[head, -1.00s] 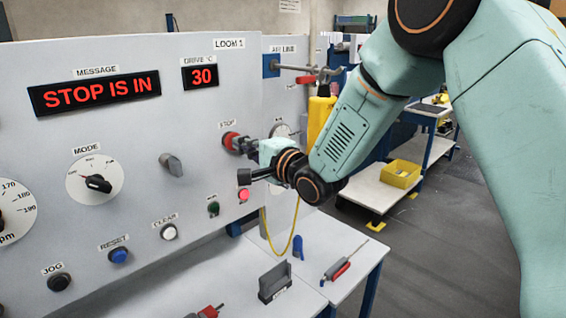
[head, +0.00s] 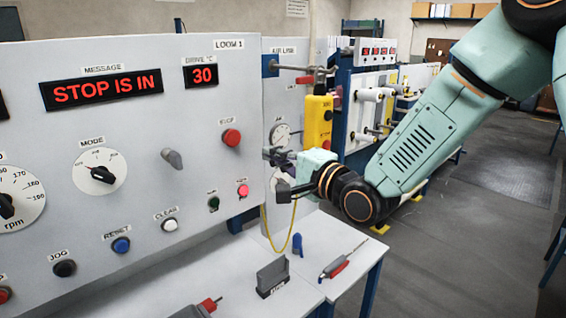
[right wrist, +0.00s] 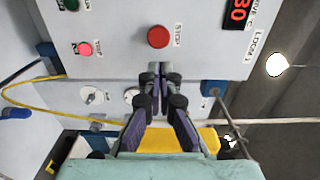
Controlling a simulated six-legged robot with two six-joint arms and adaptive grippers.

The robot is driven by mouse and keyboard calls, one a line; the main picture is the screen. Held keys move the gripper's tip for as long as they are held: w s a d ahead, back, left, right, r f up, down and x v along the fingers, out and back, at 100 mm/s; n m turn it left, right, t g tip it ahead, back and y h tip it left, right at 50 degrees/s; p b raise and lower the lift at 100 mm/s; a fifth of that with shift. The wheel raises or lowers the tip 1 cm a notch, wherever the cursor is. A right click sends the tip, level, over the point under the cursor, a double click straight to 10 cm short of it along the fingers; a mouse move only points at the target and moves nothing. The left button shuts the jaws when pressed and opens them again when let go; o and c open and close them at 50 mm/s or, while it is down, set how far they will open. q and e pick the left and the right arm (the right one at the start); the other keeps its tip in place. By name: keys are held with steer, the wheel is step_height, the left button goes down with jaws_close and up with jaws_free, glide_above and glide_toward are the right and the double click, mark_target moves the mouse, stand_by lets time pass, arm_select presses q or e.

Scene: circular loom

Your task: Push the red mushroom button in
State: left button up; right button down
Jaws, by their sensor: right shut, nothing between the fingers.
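The red mushroom button (head: 231,138) sits under the STOP label on the grey loom panel (head: 200,110). It also shows in the right wrist view (right wrist: 158,37), above my fingertips. The message display (head: 102,89) reads STOP IS IN. My right gripper (head: 268,155) is shut and empty, to the right of the button near the panel's right edge, with a gap between them. In the right wrist view the closed fingers (right wrist: 157,70) point toward the panel below the button. My left gripper is out of view.
A lit red button (head: 243,191) and a green button (head: 213,204) sit below STOP. A selector knob (head: 172,158) is left of it. A yellow box (head: 318,122) hangs behind my gripper. A bench (head: 335,245) holds a grey holder (head: 273,277) and a screwdriver (head: 335,267).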

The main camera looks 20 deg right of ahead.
steer(key=shift+v, duration=1)
